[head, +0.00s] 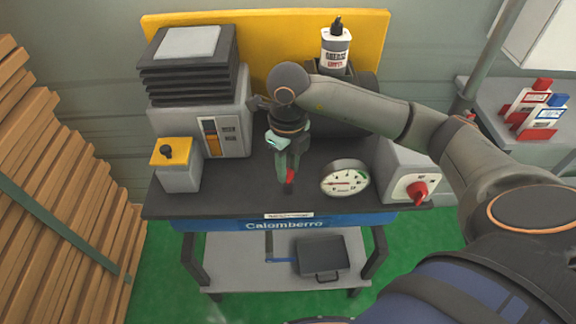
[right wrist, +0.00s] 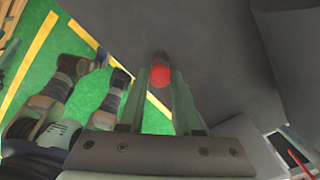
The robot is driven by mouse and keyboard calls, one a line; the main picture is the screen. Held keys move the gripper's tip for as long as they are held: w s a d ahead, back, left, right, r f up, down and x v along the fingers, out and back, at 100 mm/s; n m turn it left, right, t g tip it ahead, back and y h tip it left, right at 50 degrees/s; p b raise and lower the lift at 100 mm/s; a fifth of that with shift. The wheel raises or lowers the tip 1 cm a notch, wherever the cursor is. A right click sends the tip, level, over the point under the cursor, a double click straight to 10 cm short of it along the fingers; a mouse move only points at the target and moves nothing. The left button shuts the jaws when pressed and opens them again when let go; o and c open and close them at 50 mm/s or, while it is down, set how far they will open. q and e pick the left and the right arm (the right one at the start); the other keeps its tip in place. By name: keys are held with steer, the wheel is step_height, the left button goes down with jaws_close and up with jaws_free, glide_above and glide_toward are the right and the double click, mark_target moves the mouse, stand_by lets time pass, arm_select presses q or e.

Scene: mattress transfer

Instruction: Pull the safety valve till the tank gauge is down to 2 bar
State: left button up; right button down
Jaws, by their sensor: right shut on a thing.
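My right gripper (head: 288,183) reaches down over the dark bench top and is shut on a small red part, the safety valve (head: 290,186). In the right wrist view the valve's round red end (right wrist: 161,76) sits between the two finger tips. The tank gauge (head: 345,178) is a round white dial just right of the gripper. Its red needle points to the left; the numbers are too small to read. The dark tank (head: 362,92) stands behind my right arm and is partly hidden by it.
A grey box with a red rotary knob (head: 417,191) stands right of the gauge. A grey machine (head: 222,120) with a stacked black top and a yellow-topped box (head: 176,165) stand at left. A bottle (head: 335,50) stands at the back. Wooden slats (head: 60,170) line the left side.

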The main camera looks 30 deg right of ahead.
mark_target(288, 172)
stand_by(0.4)
steer(key=shift+r, duration=0.9)
steer(key=c, duration=0.6)
jaws_free()
steer(key=shift+f, duration=0.1)
step_height(288, 172, up, 13)
steer(key=shift+f+p, duration=0.2)
steer(key=shift+p, duration=0.4)
